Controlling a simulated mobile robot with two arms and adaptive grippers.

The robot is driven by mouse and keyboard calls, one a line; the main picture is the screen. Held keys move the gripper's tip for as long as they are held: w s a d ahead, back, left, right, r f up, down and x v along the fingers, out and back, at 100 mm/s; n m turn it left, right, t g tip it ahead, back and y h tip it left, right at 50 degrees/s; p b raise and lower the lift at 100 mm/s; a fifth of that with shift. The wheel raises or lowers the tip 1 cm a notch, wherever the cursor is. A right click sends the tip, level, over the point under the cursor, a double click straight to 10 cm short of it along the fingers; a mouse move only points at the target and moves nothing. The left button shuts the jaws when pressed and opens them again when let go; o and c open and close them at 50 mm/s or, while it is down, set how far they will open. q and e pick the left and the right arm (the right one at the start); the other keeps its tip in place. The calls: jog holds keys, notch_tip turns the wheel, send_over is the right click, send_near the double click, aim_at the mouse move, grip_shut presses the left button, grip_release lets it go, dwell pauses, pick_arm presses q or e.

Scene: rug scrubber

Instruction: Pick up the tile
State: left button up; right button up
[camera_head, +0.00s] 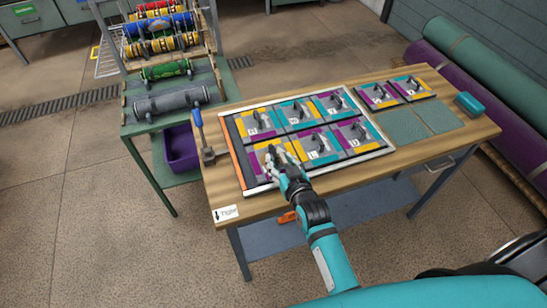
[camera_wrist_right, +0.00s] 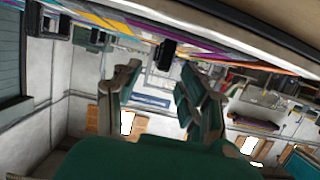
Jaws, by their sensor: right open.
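Colourful tiles with dark handles, in purple, yellow, teal and grey, lie in a white-edged tray (camera_head: 364,101) on the wooden table. My right gripper (camera_head: 274,158) is over the tray's near left part, at a tile that it partly hides. In the wrist view my right gripper (camera_wrist_right: 158,82) has its fingers apart with nothing between them. A dark handle (camera_wrist_right: 167,48) shows beyond the fingertips, near the tiled surface along the top. Two more tiles, a left one (camera_head: 377,96) and a right one (camera_head: 411,88), lie right of the tray. My left gripper is not in view.
A hammer-like tool (camera_head: 198,125) stands at the table's left edge. Two bare green mats (camera_head: 405,128) and a teal block (camera_head: 468,104) are at the right. A rack with coloured rollers (camera_head: 165,70) stands left. Rolled rugs (camera_head: 480,65) lie right.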

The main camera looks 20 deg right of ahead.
aim_at(274, 152)
jog(key=shift+w, duration=0.65)
jog(key=x, duration=0.4)
jog(key=shift+w+a+p, duration=0.15)
jog(key=shift+p, duration=0.25)
grip_shut()
